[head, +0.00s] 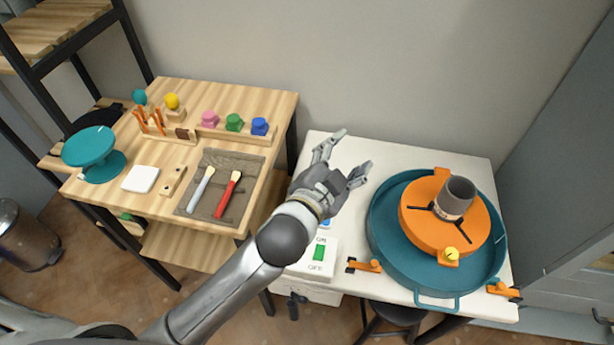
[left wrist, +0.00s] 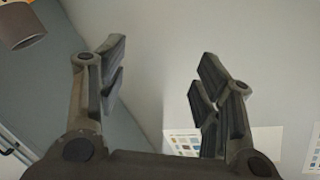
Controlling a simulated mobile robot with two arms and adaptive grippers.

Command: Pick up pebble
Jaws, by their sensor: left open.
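I cannot pick out a pebble with certainty. A small yellow rounded piece (head: 452,253) sits at the front of the orange disc (head: 418,232). A grey-brown cup (head: 459,194) stands on that disc. My left gripper (head: 352,152) is open and empty above the white table, left of the blue basin. Its two spread fingers also show in the left wrist view (left wrist: 160,65), with only wall between them. Part of the cup (left wrist: 20,28) shows at that view's top left corner. My right gripper is not in view.
The blue basin (head: 382,258) holds the disc, with orange clamps (head: 364,265) at its edge. An on/off switch box (head: 319,252) is near my arm. A wooden table (head: 225,98) on the left holds brushes (head: 229,193), coloured pieces (head: 235,122) and a teal stand (head: 90,147).

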